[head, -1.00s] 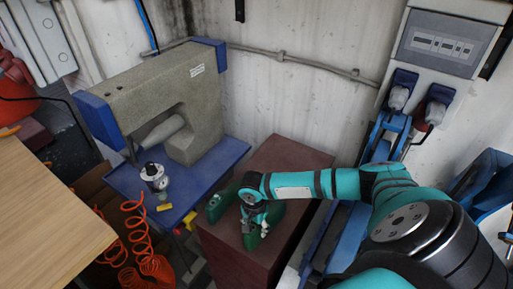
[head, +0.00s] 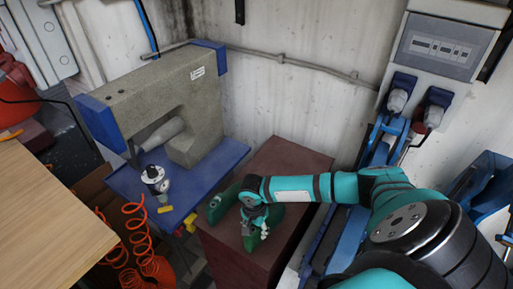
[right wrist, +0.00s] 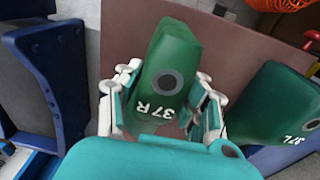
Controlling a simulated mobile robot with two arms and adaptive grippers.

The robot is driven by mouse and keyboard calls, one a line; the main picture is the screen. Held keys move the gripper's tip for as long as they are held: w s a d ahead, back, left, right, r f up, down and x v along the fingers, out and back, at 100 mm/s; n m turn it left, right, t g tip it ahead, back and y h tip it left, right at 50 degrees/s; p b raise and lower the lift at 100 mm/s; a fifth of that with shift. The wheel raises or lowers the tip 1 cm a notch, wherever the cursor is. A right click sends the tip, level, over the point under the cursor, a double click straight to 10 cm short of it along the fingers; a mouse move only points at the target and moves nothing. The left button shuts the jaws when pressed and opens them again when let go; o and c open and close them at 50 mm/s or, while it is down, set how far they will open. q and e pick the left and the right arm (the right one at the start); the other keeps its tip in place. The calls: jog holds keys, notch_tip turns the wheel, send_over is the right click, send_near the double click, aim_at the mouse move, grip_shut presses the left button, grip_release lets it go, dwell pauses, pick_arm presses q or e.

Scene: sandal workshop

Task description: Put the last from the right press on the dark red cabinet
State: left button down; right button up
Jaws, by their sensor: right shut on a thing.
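My right gripper (head: 256,230) is over the dark red cabinet (head: 292,158). In the right wrist view its fingers (right wrist: 165,100) are shut on a green last (right wrist: 181,52) marked 37 R, one finger on each side. The held last also shows in the head view (head: 266,243), partly hidden by the gripper. It is at the cabinet top; I cannot tell whether it rests there or hangs just above. A second green last (right wrist: 272,100), marked 37 L, stands beside it on the cabinet, at the left edge in the head view (head: 217,207). My left gripper is not in view.
A grey and blue press (head: 150,90) stands on a blue table (head: 225,160) left of the cabinet, with a small bottle-like tool (head: 155,178) on it. Blue machinery (head: 345,240) stands right of the cabinet. The cabinet's back part is clear.

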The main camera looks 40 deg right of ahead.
jog(key=shift+f, duration=0.3)
dwell(0.4)
jog(key=o, duration=1.4)
jog(key=shift+c, duration=0.2)
jog(key=r, duration=1.2)
jog(key=shift+w+a, duration=0.1)
jog(key=shift+a, duration=0.2)
